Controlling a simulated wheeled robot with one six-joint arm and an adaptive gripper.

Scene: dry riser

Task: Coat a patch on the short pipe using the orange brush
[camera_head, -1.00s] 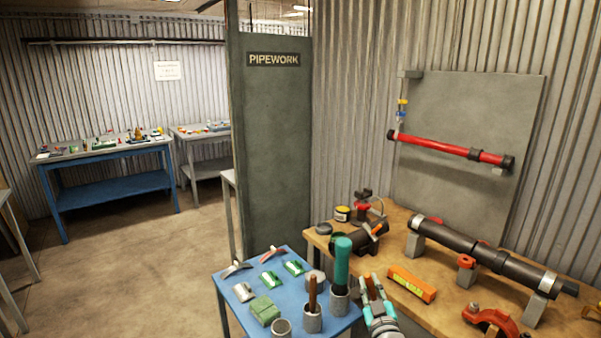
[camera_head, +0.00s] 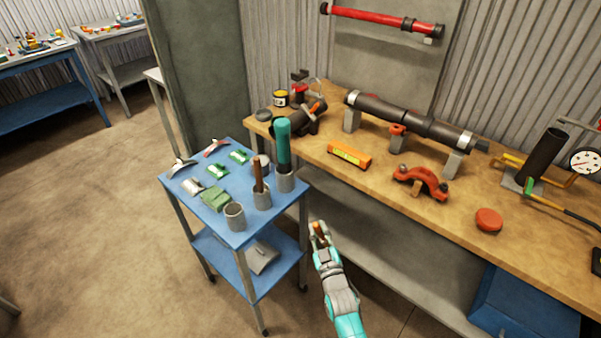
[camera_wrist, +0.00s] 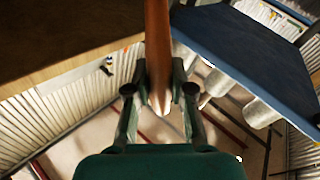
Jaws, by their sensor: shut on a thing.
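My gripper (camera_head: 320,236) is shut on an orange-brown handle (camera_wrist: 157,55), which I take for the orange brush. The handle runs up out of the wrist view; its bristles cannot be made out. The gripper is in the open space right of the blue trolley and in front of the bench. A short dark pipe (camera_head: 290,122) lies at the left end of the wooden bench, with a small orange piece on its right part. The gripper is well apart from this pipe.
The blue trolley (camera_head: 180,184) holds cups, one empty (camera_head: 235,217), one with a brown handle (camera_head: 257,174), one with a green-topped tool (camera_head: 284,145). The bench (camera_head: 385,180) carries a long pipe on blocks (camera_head: 420,124), an orange level (camera_head: 349,155) and a red clamp (camera_head: 420,180).

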